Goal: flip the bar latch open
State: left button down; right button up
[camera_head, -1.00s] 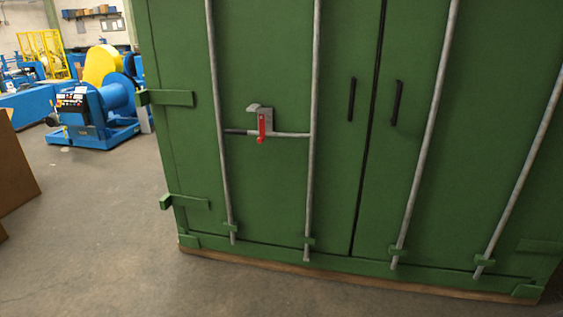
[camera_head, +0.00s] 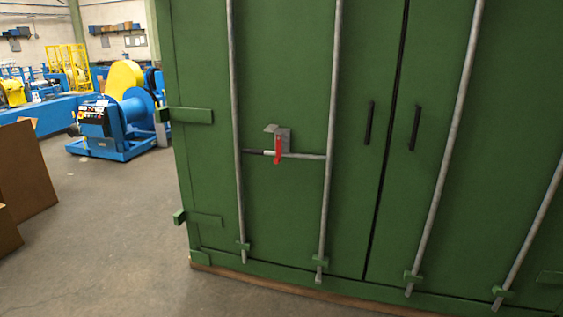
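The bar latch is on the left door of a green container (camera_head: 290,210). A grey horizontal bar (camera_head: 305,156) runs between two vertical rods. A grey bracket (camera_head: 284,138) with a bent top stands behind the bar. A red lever (camera_head: 278,150) hangs down in front of the bar at the bracket. Neither of my grippers is in view, and nothing touches the latch.
Several grey vertical rods (camera_head: 331,130) run down the doors. Two black handles (camera_head: 369,123) flank the door seam. Brown boxes (camera_head: 30,170) stand at the left. Blue machinery (camera_head: 125,125) is behind at the left. The grey floor (camera_head: 110,240) between is clear.

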aim_at(278, 160)
jog(key=i+l, duration=0.3)
jog(key=i, duration=0.3)
jog(key=i+l, duration=0.35)
jog(key=i, duration=0.2)
jog(key=i+l, duration=0.3)
jog(key=i, duration=0.3)
jog(key=i+l+u, duration=0.1)
jog(key=i+l, duration=0.25)
jog(key=i, duration=0.2)
